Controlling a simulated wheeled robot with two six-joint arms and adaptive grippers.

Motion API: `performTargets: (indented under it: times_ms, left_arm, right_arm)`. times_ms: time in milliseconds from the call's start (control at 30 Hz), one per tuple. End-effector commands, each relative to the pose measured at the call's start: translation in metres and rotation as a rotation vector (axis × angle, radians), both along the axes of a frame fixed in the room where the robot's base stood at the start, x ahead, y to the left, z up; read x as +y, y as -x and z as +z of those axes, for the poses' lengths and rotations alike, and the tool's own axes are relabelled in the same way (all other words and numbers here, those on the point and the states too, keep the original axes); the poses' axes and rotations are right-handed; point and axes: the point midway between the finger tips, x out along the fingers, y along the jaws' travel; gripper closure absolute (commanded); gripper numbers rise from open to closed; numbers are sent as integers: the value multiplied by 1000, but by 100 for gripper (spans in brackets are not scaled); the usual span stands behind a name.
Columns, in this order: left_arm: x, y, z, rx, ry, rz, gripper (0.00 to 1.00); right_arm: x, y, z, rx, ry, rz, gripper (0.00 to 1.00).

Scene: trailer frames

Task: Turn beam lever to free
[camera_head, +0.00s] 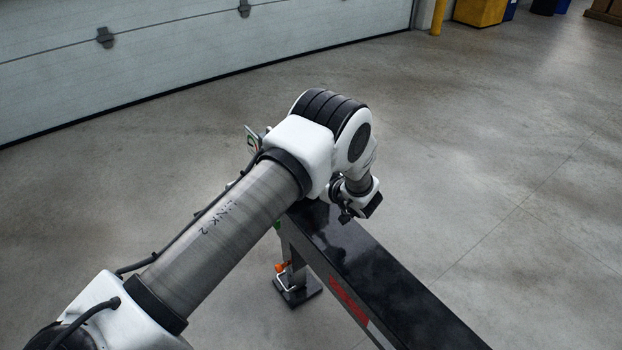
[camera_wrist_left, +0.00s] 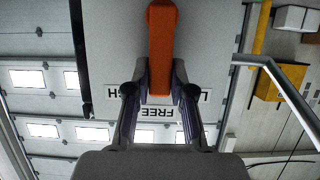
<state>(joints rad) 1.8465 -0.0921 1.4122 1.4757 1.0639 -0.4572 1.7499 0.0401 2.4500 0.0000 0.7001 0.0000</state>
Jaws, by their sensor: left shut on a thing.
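In the left wrist view an orange lever (camera_wrist_left: 161,40) runs from the top edge down the middle of a grey panel (camera_wrist_left: 110,50). My left gripper (camera_wrist_left: 160,88) is shut on its lower end. Just below the fingertips in that picture is a white label (camera_wrist_left: 160,112) reading FREE, upside down, and the lever points toward it. Labels to its left and right are partly hidden by the fingers. In the head view my left arm reaches over a black-topped beam (camera_head: 390,285). The fingers and lever are not clear there. My right gripper is not in view.
The beam stands on a post with a dark foot (camera_head: 299,290), with an orange part (camera_head: 281,267) near it. Concrete floor (camera_head: 510,170) is clear to the right. A garage door (camera_head: 170,45) and a yellow bin (camera_head: 480,11) are at the back.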

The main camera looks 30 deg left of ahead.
Motion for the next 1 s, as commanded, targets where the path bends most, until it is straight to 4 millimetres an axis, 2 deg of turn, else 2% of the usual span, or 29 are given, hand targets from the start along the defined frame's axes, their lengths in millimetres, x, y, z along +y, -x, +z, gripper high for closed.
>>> performTargets:
  times_ms: [400, 433, 500, 833, 1000]
  left_arm:
    - [0, -1, 1, 7, -6, 0, 100]
    - [0, -1, 1, 6, -6, -1, 70]
    - [0, -1, 1, 7, -6, 0, 52]
    - [-3, 0, 2, 7, -5, -1, 52]
    - [-27, 9, 13, 7, -6, -5, 52]
  right_arm:
    - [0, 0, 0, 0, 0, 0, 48]
    - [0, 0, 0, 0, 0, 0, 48]
    - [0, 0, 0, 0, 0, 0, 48]
    - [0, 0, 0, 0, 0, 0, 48]
    - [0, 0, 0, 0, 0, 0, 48]
